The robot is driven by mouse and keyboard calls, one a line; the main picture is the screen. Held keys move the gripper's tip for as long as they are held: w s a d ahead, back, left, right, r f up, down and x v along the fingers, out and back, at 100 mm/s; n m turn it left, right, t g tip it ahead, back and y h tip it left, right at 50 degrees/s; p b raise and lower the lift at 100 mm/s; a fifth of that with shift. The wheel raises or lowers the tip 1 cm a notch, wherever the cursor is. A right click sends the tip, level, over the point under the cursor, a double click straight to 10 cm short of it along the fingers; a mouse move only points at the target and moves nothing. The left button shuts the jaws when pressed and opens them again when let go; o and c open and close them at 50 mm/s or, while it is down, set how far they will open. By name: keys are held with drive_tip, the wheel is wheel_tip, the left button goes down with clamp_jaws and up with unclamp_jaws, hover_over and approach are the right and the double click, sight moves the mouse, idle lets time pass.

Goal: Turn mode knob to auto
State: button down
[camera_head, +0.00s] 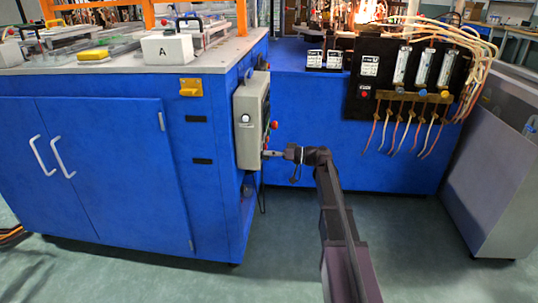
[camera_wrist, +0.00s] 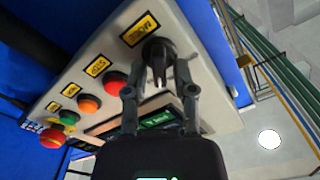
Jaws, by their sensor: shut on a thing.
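The mode knob (camera_wrist: 156,46) is a black knob on the grey control box, beside a yellow label reading MODE (camera_wrist: 140,29) in the wrist view. My gripper (camera_wrist: 159,70) has its fingers on either side of the knob's grip and is shut on it. The knob's exact setting cannot be read, and no auto mark is legible. In the head view, the control box (camera_head: 249,122) is on the side of the blue cabinet, and my gripper (camera_head: 270,154) reaches its front from the right. The knob is not discernible there.
A dark display with a green part lies partly behind my fingers. A black flowmeter panel (camera_head: 367,92) with hoses stands to the right. The floor (camera_head: 287,235) around my arm is clear.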

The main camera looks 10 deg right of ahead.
drive_tip(key=shift+f+m, duration=0.1)
drive_tip(key=shift+m, duration=0.9)
drive_tip(key=c, duration=0.7)
unclamp_jaws()
drive_tip(key=shift+d, duration=0.15)
drive_tip(key=v, duration=1.2)
drive_tip(key=shift+a, duration=0.2)
